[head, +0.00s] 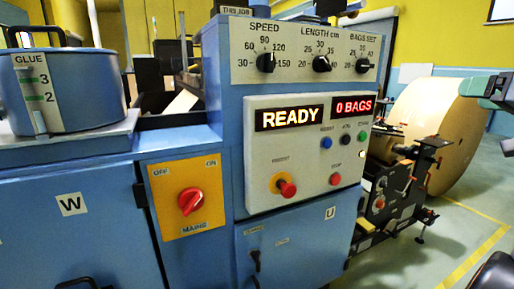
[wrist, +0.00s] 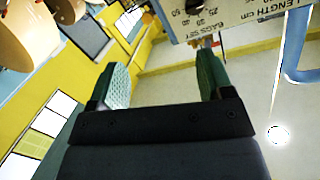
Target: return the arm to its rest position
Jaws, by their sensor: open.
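My gripper (wrist: 162,75) is open and empty in the wrist view, with its two green-padded fingers apart and nothing between them. In the head view my gripper (head: 490,116) shows only in part at the right edge, in front of the large kraft paper roll (head: 445,125) and apart from the control panel. The control panel (head: 299,190) reads READY and 0 BAGS.
A blue glue pot (head: 75,95) stands at the left. The mains switch (head: 190,202) is a red knob on a yellow plate. Speed, length and bags-set dials line the upper panel (head: 300,52). Black roll-stand parts (head: 395,190) stand right of the cabinet. Floor (head: 440,240) shows at lower right.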

